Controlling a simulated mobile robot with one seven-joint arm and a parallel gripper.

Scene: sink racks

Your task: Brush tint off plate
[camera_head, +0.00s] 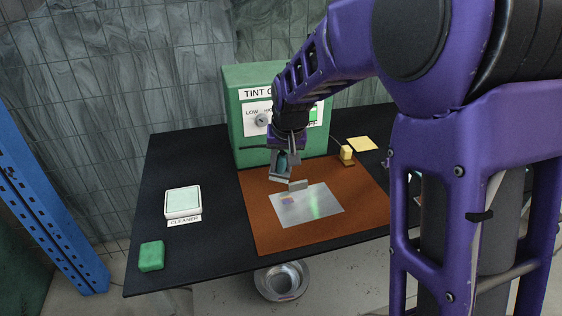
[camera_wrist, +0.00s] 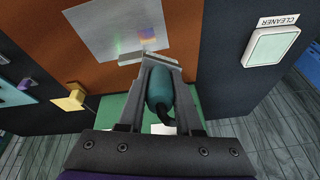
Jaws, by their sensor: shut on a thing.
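The grey plate (camera_head: 306,212) lies flat on the brown mat (camera_head: 262,228). It bears a small purple and orange patch and a pale green streak; it also shows in the wrist view (camera_wrist: 105,30), with its coloured marks near the lower right edge. My gripper (camera_head: 280,172) is over the mat behind the plate, shut on a teal-handled tool (camera_wrist: 159,92), seemingly the brush. A light grey bar (camera_head: 298,184) is at the plate's back edge, just beyond my fingertips; I cannot tell whether it touches the plate or belongs to the tool.
A green box (camera_head: 241,147) labelled with tint and a dial stands behind the mat. The cleaner tray (camera_head: 183,201) and a green block (camera_head: 151,256) are on the left. A yellow block (camera_head: 347,154) and yellow sheet (camera_head: 362,143) are at back right. A metal bowl (camera_head: 263,286) is below the front edge.

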